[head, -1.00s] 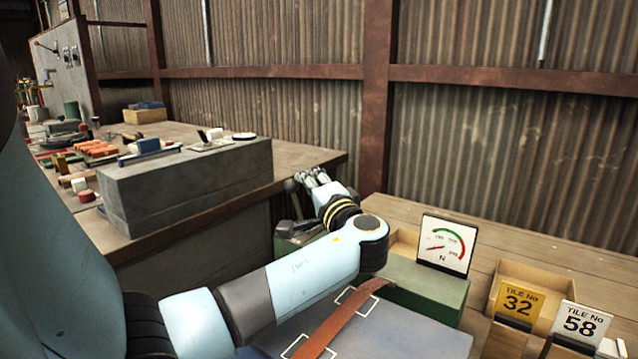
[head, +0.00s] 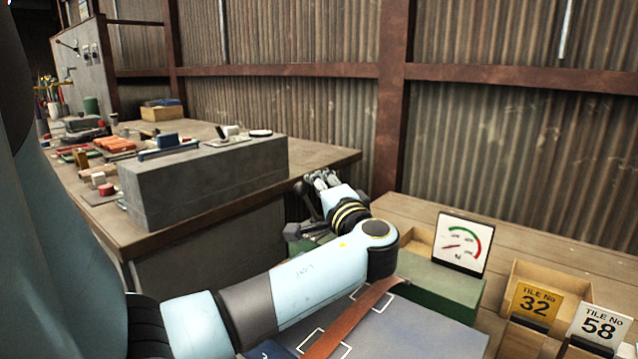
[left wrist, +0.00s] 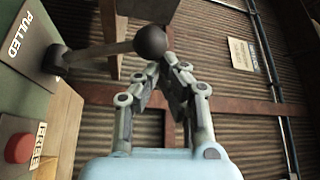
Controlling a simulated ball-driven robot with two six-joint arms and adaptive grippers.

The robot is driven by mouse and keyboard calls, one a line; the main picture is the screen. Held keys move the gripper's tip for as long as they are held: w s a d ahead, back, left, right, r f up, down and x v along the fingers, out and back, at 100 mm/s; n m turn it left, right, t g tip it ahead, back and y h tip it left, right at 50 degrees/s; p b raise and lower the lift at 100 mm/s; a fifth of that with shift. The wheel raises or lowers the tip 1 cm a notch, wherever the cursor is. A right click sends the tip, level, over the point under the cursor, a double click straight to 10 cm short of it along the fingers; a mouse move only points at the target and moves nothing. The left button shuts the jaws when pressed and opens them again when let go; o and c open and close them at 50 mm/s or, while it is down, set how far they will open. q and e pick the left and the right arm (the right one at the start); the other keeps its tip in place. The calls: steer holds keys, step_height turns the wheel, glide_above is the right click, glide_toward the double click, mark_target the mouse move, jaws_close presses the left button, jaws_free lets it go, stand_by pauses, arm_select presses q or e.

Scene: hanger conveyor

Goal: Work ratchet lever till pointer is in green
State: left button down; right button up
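The gauge (head: 460,243) is a white panel standing on a green box (head: 437,285). Its red pointer lies to the left, below the green arc; a red arc is on the right. In the left wrist view the lever (left wrist: 95,52) is a grey rod with a dark ball knob (left wrist: 151,41). My left gripper (head: 318,180) is beside the lever at the box's far end. In the left wrist view its fingertips (left wrist: 163,67) are together, close to the knob; I cannot tell whether they touch it. My right gripper is out of view.
A "PULLED" plate (left wrist: 22,38) and a red button (left wrist: 18,148) by a "FREE" plate are near the lever. Tile signs 32 (head: 533,303) and 58 (head: 598,327) stand at the right. A grey block (head: 205,180) stands on the left bench.

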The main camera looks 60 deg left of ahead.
arm_select(q)
steer(key=v, duration=1.2)
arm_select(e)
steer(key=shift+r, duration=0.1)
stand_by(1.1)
